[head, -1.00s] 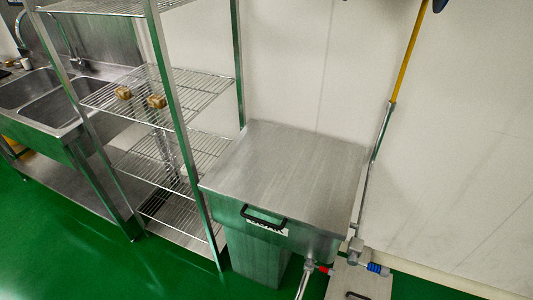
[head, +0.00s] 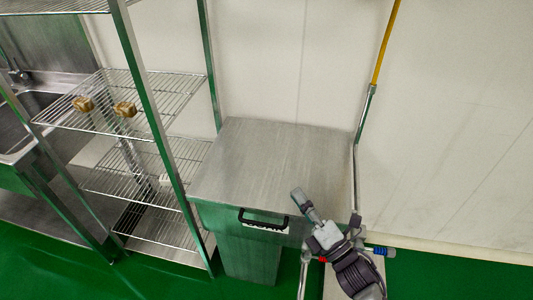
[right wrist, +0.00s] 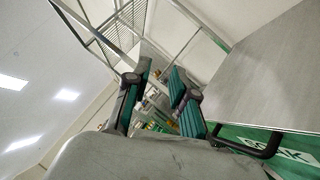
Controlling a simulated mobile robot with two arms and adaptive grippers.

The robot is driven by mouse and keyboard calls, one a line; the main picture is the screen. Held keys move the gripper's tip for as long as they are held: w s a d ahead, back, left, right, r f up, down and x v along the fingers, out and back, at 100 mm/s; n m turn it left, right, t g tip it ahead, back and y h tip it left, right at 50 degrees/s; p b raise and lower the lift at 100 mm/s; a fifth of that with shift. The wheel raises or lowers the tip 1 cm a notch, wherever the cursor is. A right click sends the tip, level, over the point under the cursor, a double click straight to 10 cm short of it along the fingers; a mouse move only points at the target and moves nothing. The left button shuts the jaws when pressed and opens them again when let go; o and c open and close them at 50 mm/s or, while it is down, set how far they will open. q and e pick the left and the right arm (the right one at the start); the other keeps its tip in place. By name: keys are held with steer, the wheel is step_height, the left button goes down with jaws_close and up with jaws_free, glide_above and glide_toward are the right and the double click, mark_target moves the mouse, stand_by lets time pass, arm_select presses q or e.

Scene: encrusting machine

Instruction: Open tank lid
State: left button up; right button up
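The tank (head: 250,250) is a steel box with a flat brushed-metal lid (head: 270,155), which lies closed. A black bar handle (head: 263,220) is on the lid's front edge; in the right wrist view the handle (right wrist: 258,148) shows at the lower right beside the lid (right wrist: 270,70). My right gripper (head: 299,194) is over the lid's front right part in the head view, to the right of the handle and apart from it. In the right wrist view its two fingers (right wrist: 158,90) are spread with nothing between them. My left gripper is not in view.
A wire shelf rack (head: 150,100) stands close to the tank's left, with two small brown items on one shelf. A sink (head: 30,120) is at the far left. A pole with a yellow upper part (head: 386,45) and pipes stand at the tank's right. Green floor is in front.

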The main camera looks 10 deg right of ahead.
steer(key=p+x, duration=0.4)
steer(key=x, duration=1)
steer(key=shift+s+a+r, duration=0.1)
steer(key=shift+r, duration=0.05)
jaws_close()
jaws_free()
